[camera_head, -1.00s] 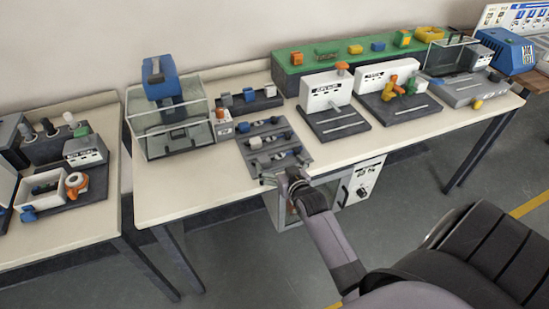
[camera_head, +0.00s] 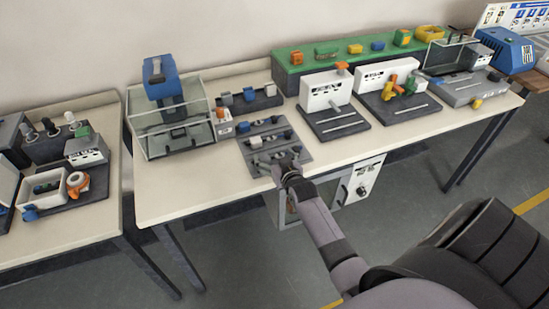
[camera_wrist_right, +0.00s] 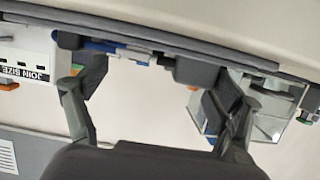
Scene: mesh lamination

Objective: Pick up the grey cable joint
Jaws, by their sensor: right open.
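A dark grey tray (camera_head: 247,168) lies near the front edge of the middle table, with several small grey, dark and blue pieces in rows. A light grey piece (camera_head: 255,142) on its left side looks like a cable joint, but which piece is the grey cable joint is too small to tell. My right gripper (camera_head: 284,164) is at the tray's front right, partly hiding the front row. In the right wrist view its two fingers (camera_wrist_right: 158,92) are wide apart with nothing held. A dark grey block (camera_wrist_right: 196,70) shows beyond them. My left gripper is not in view.
A glass-sided box with a blue top (camera_head: 162,80) stands left of the tray. A rack of coloured pieces (camera_head: 262,103) is behind it. White machines (camera_head: 325,90) stand to the right. Bare tabletop (camera_head: 190,185) lies left of the tray.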

